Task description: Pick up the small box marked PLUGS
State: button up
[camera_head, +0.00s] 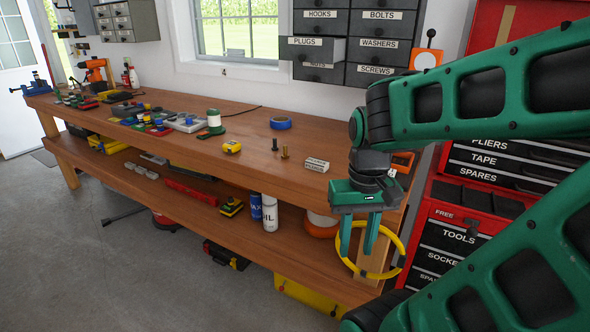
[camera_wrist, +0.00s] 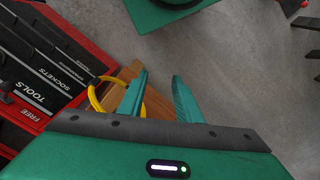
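A small white box (camera_head: 316,165) with dark print lies on the workbench top near its right end; the print is too small to read. The word PLUGS shows clearly on a grey drawer (camera_head: 317,51) that sticks out of the wall cabinet. My gripper (camera_head: 356,250) hangs fingers down in front of the bench's right end, right of and lower in the picture than the white box. Its fingers are apart with nothing between them. In the wrist view my gripper (camera_wrist: 160,76) is also open and empty, and no box shows there.
The wooden workbench (camera_head: 215,130) has two bolts (camera_head: 284,152), blue tape (camera_head: 280,122) and a yellow tape measure (camera_head: 232,146) left of the box. A yellow hose ring (camera_head: 397,262) hangs by the bench end. A red tool cabinet (camera_head: 440,220) stands at the right.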

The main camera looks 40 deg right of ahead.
jog(key=shift+w+a, duration=0.1)
jog(key=shift+a, duration=0.15)
jog(key=shift+o, duration=0.6)
